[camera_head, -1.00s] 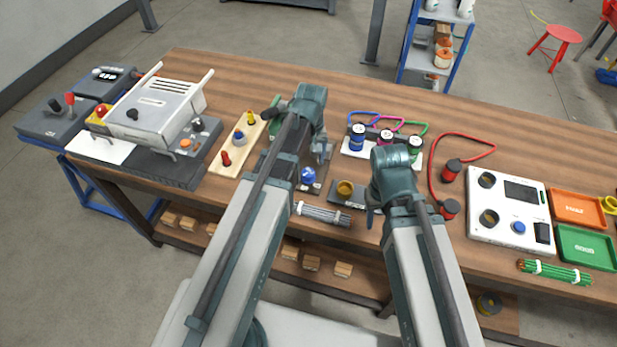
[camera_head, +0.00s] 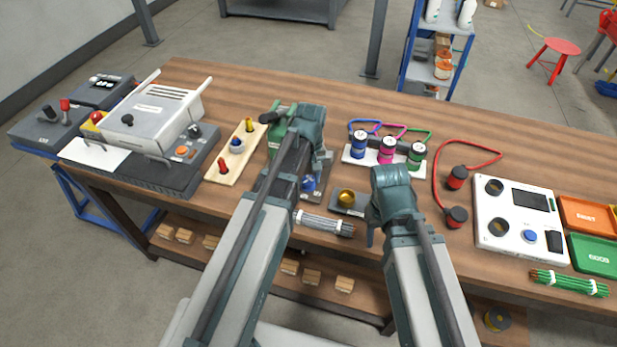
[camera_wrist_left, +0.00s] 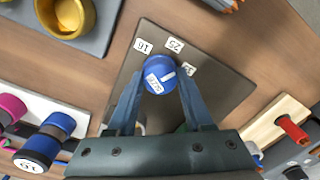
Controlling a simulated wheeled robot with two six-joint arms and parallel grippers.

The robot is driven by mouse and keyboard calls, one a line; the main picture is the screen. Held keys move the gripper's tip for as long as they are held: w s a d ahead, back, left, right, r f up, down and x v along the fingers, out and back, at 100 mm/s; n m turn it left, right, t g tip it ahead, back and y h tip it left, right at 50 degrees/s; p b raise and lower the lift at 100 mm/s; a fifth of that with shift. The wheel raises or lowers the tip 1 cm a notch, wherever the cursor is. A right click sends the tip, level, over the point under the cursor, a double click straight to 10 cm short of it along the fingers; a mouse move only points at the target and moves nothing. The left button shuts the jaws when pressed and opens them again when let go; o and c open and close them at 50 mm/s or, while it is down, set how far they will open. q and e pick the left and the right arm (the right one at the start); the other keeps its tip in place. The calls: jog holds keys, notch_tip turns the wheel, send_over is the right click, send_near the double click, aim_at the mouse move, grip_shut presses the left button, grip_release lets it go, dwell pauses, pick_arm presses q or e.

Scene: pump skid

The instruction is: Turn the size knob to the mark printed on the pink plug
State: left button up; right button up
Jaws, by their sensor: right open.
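The blue size knob (camera_wrist_left: 160,77) with a white pointer line sits on a grey plate (camera_wrist_left: 215,92). Labels 16, 25 and a third, partly hidden one stand along its far side. The line points towards the side of the 25 and the third label. My left gripper (camera_wrist_left: 160,88) has a finger on each side of the knob, very close; contact is unclear. The knob (camera_head: 310,184) shows beside my left arm in the head view. The pink plug (camera_head: 387,150) stands between a blue and a green plug; its mark is unreadable. My right gripper (camera_head: 372,228) is open, in front of the plugs.
A yellow cup (camera_head: 346,197) on a grey base is right of the knob plate. A wire bundle (camera_head: 325,224) lies in front. A wooden board (camera_head: 235,150) with coloured pegs is to the left. A white panel (camera_head: 520,218) and trays are at the right.

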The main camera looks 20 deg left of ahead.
pick_arm(q)
grip_shut()
jog(key=shift+m, duration=2.9)
jog(key=o, duration=0.9)
grip_release()
jog(key=shift+c, duration=0.2)
jog(key=shift+r, duration=0.15)
pick_arm(e)
jog(key=shift+r, duration=0.1)
